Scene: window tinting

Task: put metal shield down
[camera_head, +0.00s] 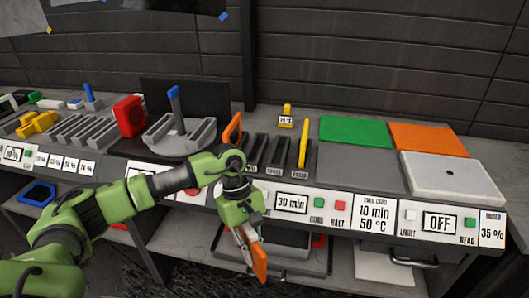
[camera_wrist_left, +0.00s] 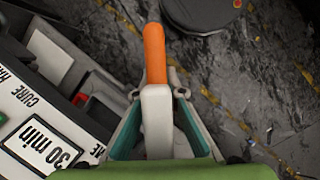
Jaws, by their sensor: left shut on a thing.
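My left gripper (camera_head: 246,255) is shut on a narrow thing with a pale, grey-white body and an orange end, taken to be the metal shield (camera_head: 260,264). It hangs in front of the bench, below the label strip. In the left wrist view, the shield's white part (camera_wrist_left: 157,118) sits between the teal-lined fingers (camera_wrist_left: 156,125), and its orange end points away over the floor. Its full shape is partly hidden by the gripper. My right gripper is not in view.
The bench carries a tool rack with dark slots (camera_head: 275,152), a yellow piece (camera_head: 303,150), a green pad (camera_head: 355,131), an orange pad (camera_head: 428,137) and a white slab (camera_head: 452,178). A bare grey panel (camera_head: 345,168) lies between. A lower shelf holds a tray (camera_head: 300,262).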

